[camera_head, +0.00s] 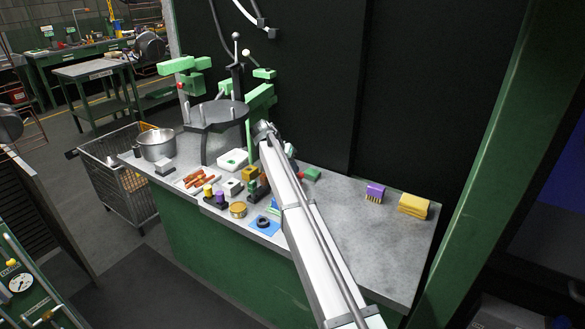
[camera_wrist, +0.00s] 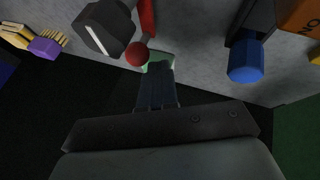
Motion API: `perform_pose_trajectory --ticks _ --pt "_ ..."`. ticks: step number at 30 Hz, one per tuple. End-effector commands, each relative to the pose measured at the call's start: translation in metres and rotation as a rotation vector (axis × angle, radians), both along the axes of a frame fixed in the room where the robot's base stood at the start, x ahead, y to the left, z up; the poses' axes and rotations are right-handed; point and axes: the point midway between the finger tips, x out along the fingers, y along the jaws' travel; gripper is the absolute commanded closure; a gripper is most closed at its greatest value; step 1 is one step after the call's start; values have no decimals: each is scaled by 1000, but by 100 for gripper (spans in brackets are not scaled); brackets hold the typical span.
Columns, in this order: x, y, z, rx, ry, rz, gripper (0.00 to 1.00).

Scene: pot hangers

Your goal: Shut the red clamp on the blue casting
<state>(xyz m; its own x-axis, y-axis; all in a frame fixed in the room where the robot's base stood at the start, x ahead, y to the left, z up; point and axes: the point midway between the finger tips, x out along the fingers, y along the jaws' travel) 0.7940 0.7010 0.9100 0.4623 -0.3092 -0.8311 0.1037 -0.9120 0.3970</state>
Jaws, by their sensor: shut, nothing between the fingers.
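My gripper (camera_wrist: 157,78) points into the wrist view from below, its dark fingers together and empty. A red handle (camera_wrist: 147,18) with a round red knob (camera_wrist: 137,54) stands just left of and beyond the fingertips; I take it for the red clamp's lever. I cannot tell whether the knob touches the fingers. A pale green patch (camera_wrist: 160,59) shows at the fingertips. A blue cylinder (camera_wrist: 246,60) on a dark part is to the right; I cannot tell whether it belongs to the blue casting. In the head view my arm hides the gripper and most of the clamp area.
The grey bench (camera_head: 365,245) has free room right of my arm. A purple brush (camera_head: 375,192) and yellow sponges (camera_head: 413,205) lie there. Left of the arm are a blue plate with a dark ring (camera_head: 264,223), small blocks, a pot (camera_head: 156,145) and a tall green-armed stand (camera_head: 217,114).

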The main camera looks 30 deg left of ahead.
Motion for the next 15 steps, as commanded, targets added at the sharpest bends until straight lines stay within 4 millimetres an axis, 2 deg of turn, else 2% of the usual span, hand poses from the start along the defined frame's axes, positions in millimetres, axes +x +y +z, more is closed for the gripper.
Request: perform_pose_trajectory --ticks 8,15 --pt "0 0 19 1 -1 0 100" --pt "1 1 57 1 -1 0 100"
